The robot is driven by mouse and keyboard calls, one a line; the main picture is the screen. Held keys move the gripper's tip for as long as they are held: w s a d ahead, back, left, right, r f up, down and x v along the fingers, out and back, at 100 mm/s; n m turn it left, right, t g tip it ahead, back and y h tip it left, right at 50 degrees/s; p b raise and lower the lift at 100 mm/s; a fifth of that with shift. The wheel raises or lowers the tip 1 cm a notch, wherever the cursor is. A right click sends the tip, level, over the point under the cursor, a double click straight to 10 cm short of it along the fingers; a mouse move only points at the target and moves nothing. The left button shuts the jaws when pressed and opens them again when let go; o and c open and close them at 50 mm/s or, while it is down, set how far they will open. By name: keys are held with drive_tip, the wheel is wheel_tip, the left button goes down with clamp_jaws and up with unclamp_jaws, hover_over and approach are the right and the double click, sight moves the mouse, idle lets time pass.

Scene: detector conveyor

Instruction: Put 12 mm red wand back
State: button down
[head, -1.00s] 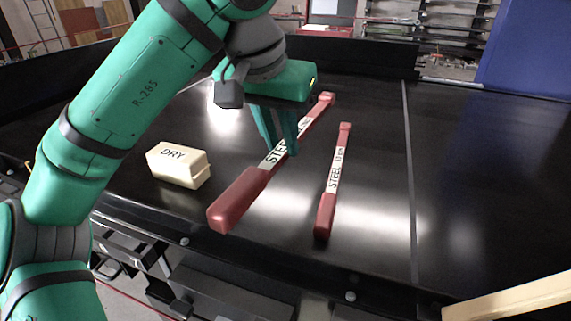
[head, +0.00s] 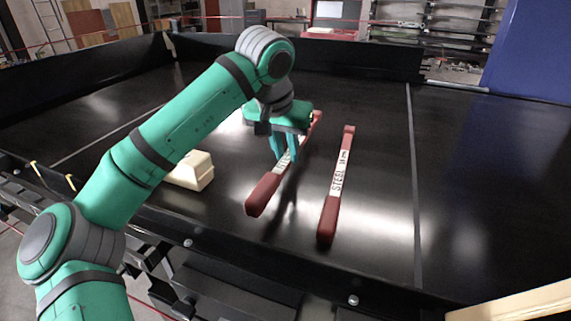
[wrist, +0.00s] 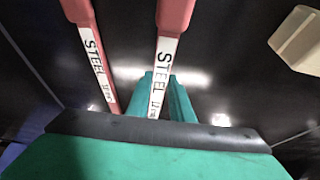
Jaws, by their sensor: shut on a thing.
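One red wand with a white STEEL label (head: 264,192) is between the fingers of my gripper (head: 285,158), which is shut on it around the label. It runs from near left to far right above the black belt and looks slightly raised, with a dark reflection below it. A second red STEEL wand (head: 328,218) lies on the belt to its right, apart from it. In the wrist view the held wand (wrist: 173,15) runs into the fingers, and the other wand (wrist: 77,10) is to its left. The size figures are too small to read surely.
A cream block (head: 200,169) sits on the belt left of the held wand, partly behind my arm. The black belt (head: 470,170) is clear to the right. Dark raised walls (head: 350,57) edge the back. A blue panel (head: 530,50) stands at the far right.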

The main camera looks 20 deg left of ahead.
sight(284, 157)
drive_tip(key=shift+w+a+f, duration=0.15)
drive_tip(key=shift+w+f, duration=0.1)
drive_tip(key=shift+f, duration=0.1)
drive_tip(key=f, duration=0.3)
drive_tip(key=shift+w+a, duration=0.2)
drive_tip(key=shift+w, duration=0.05)
drive_tip(key=shift+d+f, duration=0.1)
drive_tip(key=shift+f, duration=0.25)
drive_tip(key=shift+f, duration=0.15)
drive_tip(key=c, duration=1.6)
unclamp_jaws()
drive_tip(key=shift+o, duration=0.2)
drive_tip(key=v, duration=1.2)
